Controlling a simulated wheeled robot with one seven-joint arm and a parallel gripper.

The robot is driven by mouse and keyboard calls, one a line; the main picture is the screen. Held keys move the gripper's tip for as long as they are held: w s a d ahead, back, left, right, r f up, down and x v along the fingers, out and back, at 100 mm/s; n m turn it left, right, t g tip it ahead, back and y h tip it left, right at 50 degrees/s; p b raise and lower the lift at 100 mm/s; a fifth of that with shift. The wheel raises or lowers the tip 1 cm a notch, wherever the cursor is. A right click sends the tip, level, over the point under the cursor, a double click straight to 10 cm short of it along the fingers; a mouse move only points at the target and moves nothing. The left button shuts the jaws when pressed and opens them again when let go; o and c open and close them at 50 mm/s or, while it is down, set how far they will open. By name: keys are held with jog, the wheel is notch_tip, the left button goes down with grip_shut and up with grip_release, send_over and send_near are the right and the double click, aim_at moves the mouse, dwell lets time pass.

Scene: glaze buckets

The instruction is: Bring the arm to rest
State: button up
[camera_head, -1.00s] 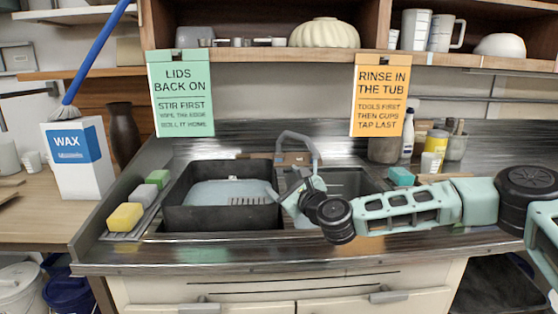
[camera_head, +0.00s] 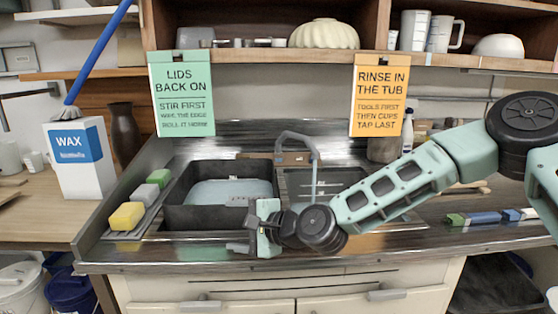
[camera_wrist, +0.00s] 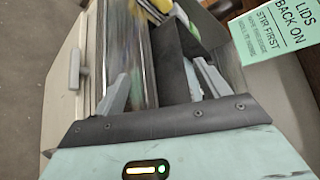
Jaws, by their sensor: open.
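My gripper (camera_head: 237,225) is open and empty in the head view. It hangs over the front of the counter, just before the dark tub (camera_head: 178,217), with its fingers pointing left. In the wrist view my gripper (camera_wrist: 163,85) shows two grey fingers spread apart with nothing between them. My arm comes in from the right, low over the front right of the counter, and hides part of the sink and counter behind it.
The metal faucet (camera_head: 315,157) rises behind the gripper at the sink (camera_head: 345,177). A yellow sponge (camera_head: 126,216) lies left of the tub. A green sign (camera_head: 181,93) and an orange sign (camera_head: 379,93) hang from the shelf (camera_head: 240,56). A wax box (camera_head: 78,158) stands at left.

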jog(key=s+d+f+n+g+h, duration=0.25)
jog(key=s+n, duration=0.25)
jog(key=s, duration=0.3)
jog(key=s+d+f+n+g+h, duration=0.1)
jog(key=s+d+n+g+h, duration=0.15)
jog(key=s+n, duration=0.35)
jog(key=s+d+r+n+g+h, duration=0.1)
jog(key=s+d+r+n+h, duration=0.1)
jog(key=s+d, duration=0.6)
jog(key=s+d+r+n+g+h, duration=0.1)
jog(key=s+d+r+n+h, duration=0.2)
jog(key=s+d, duration=0.6)
jog(key=shift+s+d+r+n+g+h+p, duration=0.25)
jog(key=shift+d+n+h+p, duration=0.2)
jog(key=shift+d+n+h, duration=0.5)
